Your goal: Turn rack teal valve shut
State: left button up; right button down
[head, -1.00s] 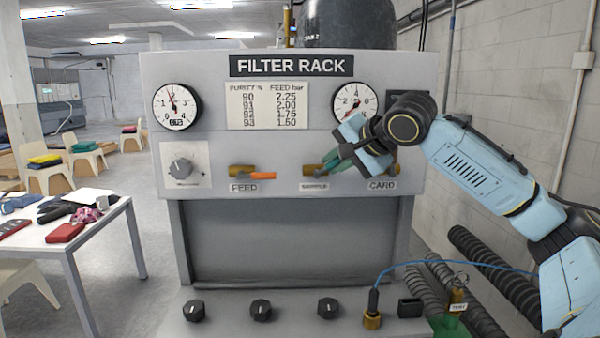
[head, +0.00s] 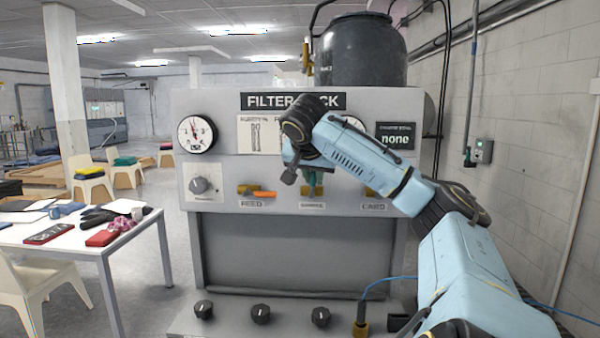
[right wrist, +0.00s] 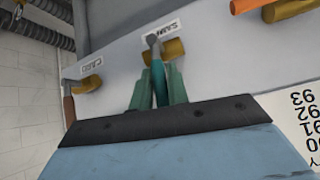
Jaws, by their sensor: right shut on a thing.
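The teal valve on the rack is the middle one, above the SAMPLE label (head: 312,205). Its brass body shows in the right wrist view (right wrist: 175,48), and its teal handle (right wrist: 158,82) stands crosswise to that body. My right gripper (head: 311,180) is shut on the handle, with a green finger on each side in the right wrist view (right wrist: 157,88). In the head view my wrist hides most of the handle. My left gripper is not in view.
The orange FEED handle (head: 264,194) lies along its pipe on the left. A gauge (head: 197,134) and several black knobs (head: 261,314) are on the rack. A white table (head: 85,235) stands left.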

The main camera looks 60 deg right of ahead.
jog(key=shift+r, duration=0.15)
jog(key=shift+w+g+p, duration=0.15)
jog(key=shift+g+p, duration=0.15)
jog(key=shift+p, duration=0.05)
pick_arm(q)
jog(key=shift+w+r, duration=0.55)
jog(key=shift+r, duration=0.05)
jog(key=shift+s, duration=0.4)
pick_arm(e)
jog(key=c, duration=1.4)
grip_release()
jog(key=shift+w, duration=0.1)
jog(key=shift+o, duration=0.2)
